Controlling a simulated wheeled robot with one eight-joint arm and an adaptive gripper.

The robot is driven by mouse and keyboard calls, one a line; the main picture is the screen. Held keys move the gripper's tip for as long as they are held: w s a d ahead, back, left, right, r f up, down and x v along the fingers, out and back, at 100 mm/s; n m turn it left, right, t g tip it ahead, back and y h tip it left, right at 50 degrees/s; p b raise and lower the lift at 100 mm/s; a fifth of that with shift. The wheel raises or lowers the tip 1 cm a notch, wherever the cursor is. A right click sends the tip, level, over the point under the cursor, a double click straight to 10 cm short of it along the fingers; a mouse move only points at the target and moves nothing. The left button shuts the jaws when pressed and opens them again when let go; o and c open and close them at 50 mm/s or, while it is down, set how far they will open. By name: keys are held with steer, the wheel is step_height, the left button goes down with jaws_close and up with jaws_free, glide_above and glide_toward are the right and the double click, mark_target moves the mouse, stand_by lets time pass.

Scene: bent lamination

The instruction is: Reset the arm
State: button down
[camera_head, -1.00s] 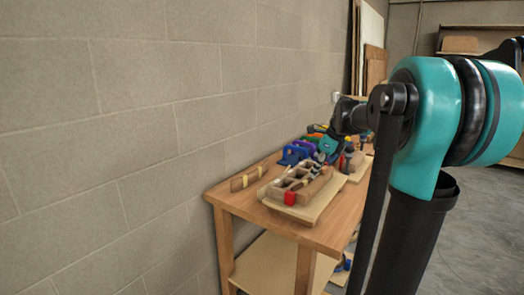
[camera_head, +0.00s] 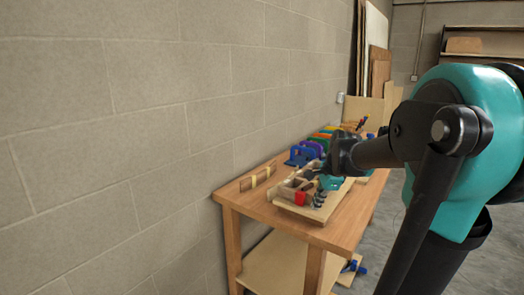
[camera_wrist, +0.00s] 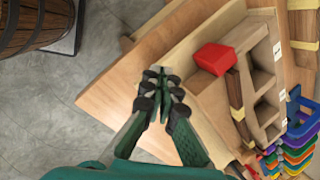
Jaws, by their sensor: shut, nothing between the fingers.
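My gripper (camera_wrist: 162,84) is shut and empty in the wrist view, its fingertips together. It appears above the front part of the wooden workbench (camera_wrist: 110,92), beside the wooden form with compartments (camera_wrist: 262,90) and its red block (camera_wrist: 215,58). In the head view my arm reaches from the right over the workbench (camera_head: 322,236). The gripper end there is near the form and partly hidden by my own wrist links. The red block also shows in the head view (camera_head: 300,198).
Colored clamps (camera_head: 305,152) stand in a row by the wall. Boards (camera_head: 378,70) lean at the back. A barrel (camera_wrist: 35,22) stands on the floor in the wrist view. The bench has a lower shelf (camera_head: 270,264).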

steer(key=s+f+n+t+h, duration=0.1)
steer(key=s+f+n+h, duration=0.1)
steer(key=s+f+n, duration=1.3)
steer(key=s+n, duration=0.1)
steer(key=s, duration=0.1)
steer(key=shift+s+d+n, duration=0.3)
steer(key=shift+n, duration=0.1)
